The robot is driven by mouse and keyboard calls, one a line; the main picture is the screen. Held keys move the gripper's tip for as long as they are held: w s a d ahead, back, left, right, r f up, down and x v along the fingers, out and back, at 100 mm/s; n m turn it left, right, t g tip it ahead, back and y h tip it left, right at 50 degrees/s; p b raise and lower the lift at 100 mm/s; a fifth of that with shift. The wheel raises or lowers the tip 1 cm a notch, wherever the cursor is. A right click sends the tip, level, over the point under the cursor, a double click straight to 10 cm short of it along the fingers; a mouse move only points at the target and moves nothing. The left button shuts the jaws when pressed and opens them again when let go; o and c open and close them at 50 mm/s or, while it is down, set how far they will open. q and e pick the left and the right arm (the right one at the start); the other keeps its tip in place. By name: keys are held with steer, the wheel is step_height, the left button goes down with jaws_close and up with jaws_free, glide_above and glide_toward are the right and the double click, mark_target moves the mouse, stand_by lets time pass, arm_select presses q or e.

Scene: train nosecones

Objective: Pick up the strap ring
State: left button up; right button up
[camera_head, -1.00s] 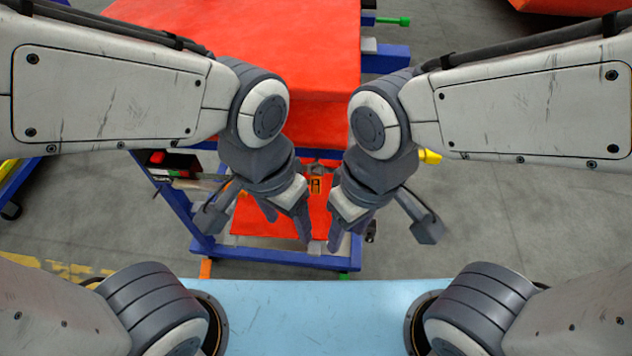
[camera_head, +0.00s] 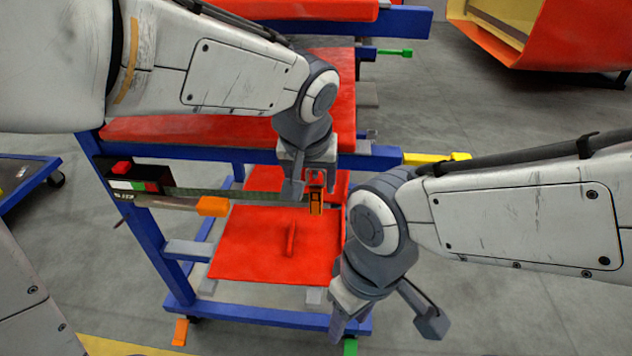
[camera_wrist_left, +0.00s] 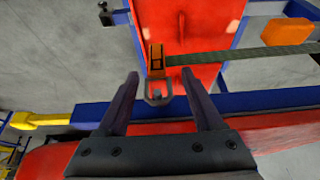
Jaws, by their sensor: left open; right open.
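The strap ring (camera_wrist_left: 158,96) is a small grey metal loop at the end of an orange buckle (camera_wrist_left: 156,60). The buckle sits on a dark green strap (camera_wrist_left: 240,56) along the blue cart frame. In the head view the orange buckle (camera_head: 316,203) hangs just below my left gripper (camera_head: 310,180), which partly hides the ring. My left gripper is open. In the left wrist view its two fingers (camera_wrist_left: 160,88) stand on either side of the ring, with visible gaps; I cannot tell the depth. My right gripper (camera_head: 350,318) is open and empty, lower and to the right.
The blue cart frame (camera_head: 250,316) has red panels (camera_head: 265,240) on its lower shelf. An orange block (camera_head: 213,206) sits along the strap. A yellow handle (camera_head: 440,158) sticks out at the right. Grey floor (camera_head: 480,310) is clear at the lower right.

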mark_target(316, 188)
arm_select(q)
steer(key=x, duration=0.4)
steer(key=b+x, duration=0.1)
steer(key=x, duration=0.1)
steer(key=shift+w+d+f, duration=0.1)
steer(key=shift+w+d, duration=0.2)
jaws_close()
steer(key=shift+r, duration=0.25)
